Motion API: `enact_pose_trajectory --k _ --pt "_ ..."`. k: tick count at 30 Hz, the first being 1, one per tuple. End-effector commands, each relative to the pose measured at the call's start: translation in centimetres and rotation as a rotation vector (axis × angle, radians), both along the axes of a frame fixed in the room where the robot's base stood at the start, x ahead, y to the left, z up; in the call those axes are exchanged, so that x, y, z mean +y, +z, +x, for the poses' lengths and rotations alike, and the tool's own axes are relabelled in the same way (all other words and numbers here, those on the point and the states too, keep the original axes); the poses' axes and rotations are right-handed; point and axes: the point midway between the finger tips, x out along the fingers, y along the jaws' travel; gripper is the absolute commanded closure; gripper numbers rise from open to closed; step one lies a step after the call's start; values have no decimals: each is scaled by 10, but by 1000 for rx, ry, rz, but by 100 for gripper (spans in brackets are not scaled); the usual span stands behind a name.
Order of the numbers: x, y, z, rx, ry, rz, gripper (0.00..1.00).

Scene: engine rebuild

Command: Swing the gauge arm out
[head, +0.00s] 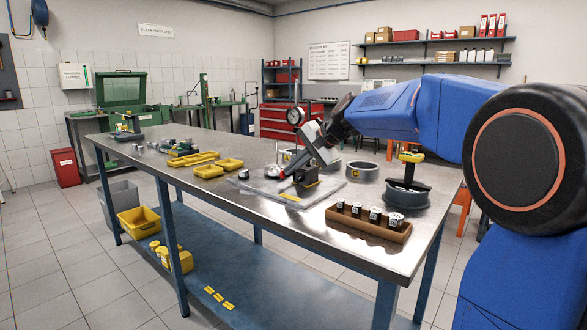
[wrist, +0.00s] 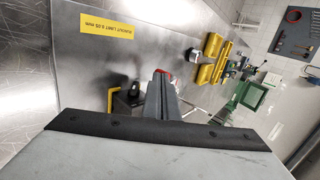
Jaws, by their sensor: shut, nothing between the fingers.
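My gripper slants down and left over a light grey plate (head: 262,188) on the bench. Its fingers are shut and empty. A small red part (head: 281,174) lies right by the fingertips in the head view; contact cannot be told. In the wrist view, the shut fingers (wrist: 160,74) partly cover a red part (wrist: 166,77). The gauge arm itself is largely hidden behind my gripper.
A dark block (head: 306,176) stands close under my gripper. Metal rings (head: 361,171) and a ring with a black T-shaped tool (head: 408,185) stand to the right. A brown rack (head: 368,225) is at the front; yellow trays (head: 193,159) are left. The bench's left front is clear.

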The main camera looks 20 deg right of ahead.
Motion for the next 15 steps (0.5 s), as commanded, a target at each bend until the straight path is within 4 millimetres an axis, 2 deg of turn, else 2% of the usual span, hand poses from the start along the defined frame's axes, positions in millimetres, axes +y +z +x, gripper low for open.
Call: enact_pose_trajectory --k 15 --pt "14 0 5 -1 -176 -1 100"
